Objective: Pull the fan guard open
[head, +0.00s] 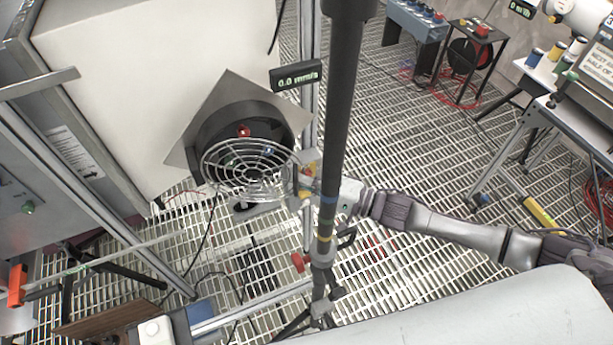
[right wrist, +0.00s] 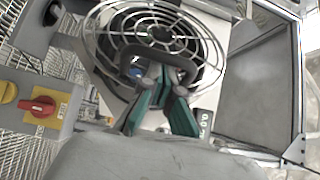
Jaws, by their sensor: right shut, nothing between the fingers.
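The round wire fan guard (head: 232,176) sits in front of the dark fan housing (head: 212,126) on the white cabinet. The guard appears tilted away from the housing, with a gap along its upper side. My right gripper (head: 303,180) is at the guard's right edge, partly hidden by a black pole. In the right wrist view its teal fingers (right wrist: 163,80) are together and empty. They point at the guard (right wrist: 100,52), beside a dark curved bar that may be its handle. I cannot tell whether they touch it. My left gripper is not in view.
The black pole (head: 345,90) stands upright before my right forearm. A small display (head: 296,75) is right of the fan. A red knob on a yellow plate (right wrist: 40,108) shows in the right wrist view. Grated floor (head: 420,165) lies open to the right.

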